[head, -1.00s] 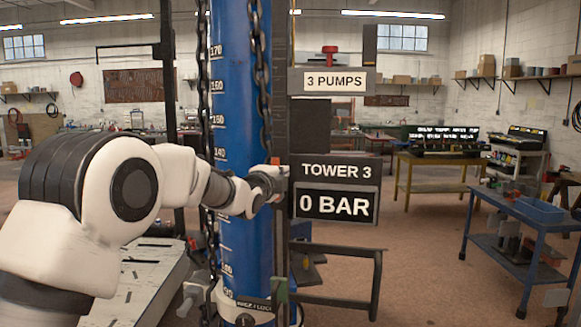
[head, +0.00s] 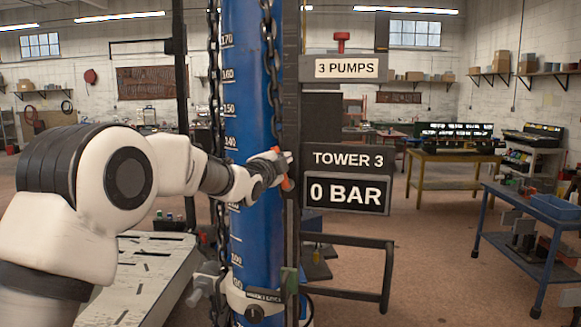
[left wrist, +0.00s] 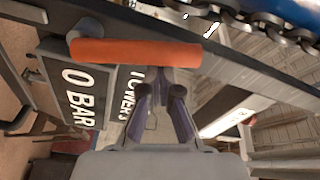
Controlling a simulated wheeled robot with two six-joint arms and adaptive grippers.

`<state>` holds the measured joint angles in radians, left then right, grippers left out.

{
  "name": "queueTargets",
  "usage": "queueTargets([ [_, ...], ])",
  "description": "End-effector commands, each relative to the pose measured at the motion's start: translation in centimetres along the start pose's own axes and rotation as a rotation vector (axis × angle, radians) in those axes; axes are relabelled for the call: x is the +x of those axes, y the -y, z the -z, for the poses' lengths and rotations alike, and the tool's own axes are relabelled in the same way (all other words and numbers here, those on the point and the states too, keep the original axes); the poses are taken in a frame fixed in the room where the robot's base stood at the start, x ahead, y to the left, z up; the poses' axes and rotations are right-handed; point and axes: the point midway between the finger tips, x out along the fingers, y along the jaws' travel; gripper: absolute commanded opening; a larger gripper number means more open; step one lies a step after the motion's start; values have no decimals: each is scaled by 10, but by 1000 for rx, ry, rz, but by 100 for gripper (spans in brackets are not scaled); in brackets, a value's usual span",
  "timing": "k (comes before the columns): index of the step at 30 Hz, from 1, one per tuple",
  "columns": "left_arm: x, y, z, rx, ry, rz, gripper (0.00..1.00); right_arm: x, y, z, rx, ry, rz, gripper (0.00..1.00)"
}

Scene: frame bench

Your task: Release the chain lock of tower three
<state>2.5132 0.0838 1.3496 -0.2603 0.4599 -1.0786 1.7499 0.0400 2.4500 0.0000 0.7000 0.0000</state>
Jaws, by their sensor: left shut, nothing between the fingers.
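The blue tower column (head: 255,255) stands upright, with dark chains (head: 271,60) hanging along it. The sign reading TOWER 3 (head: 348,160) and the 0 BAR display (head: 347,194) are just right of it. My left gripper (head: 283,160) is shut and empty, at the dark post between column and sign. An orange handle (head: 287,183) shows just below its fingertips. In the left wrist view this orange handle (left wrist: 135,52) lies across, in front of the shut fingers (left wrist: 160,92); I cannot tell whether they touch. My right gripper is out of view.
A dark tubular frame (head: 388,270) juts right. A pale slotted bench (head: 150,260) is at left. Open floor (head: 430,250) lies right, before a blue cart (head: 530,215).

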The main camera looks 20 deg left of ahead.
Motion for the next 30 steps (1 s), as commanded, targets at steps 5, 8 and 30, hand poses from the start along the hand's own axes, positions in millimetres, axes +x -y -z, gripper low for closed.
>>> queueTargets([
  [5, -2, -1, -15, -165, 1, 24, 0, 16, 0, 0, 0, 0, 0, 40],
  [8, -3, 0, -22, -258, 1, 37, 0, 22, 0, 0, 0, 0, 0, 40],
  [30, -7, -4, -53, -556, 1, 77, 0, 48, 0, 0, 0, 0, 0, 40],
])
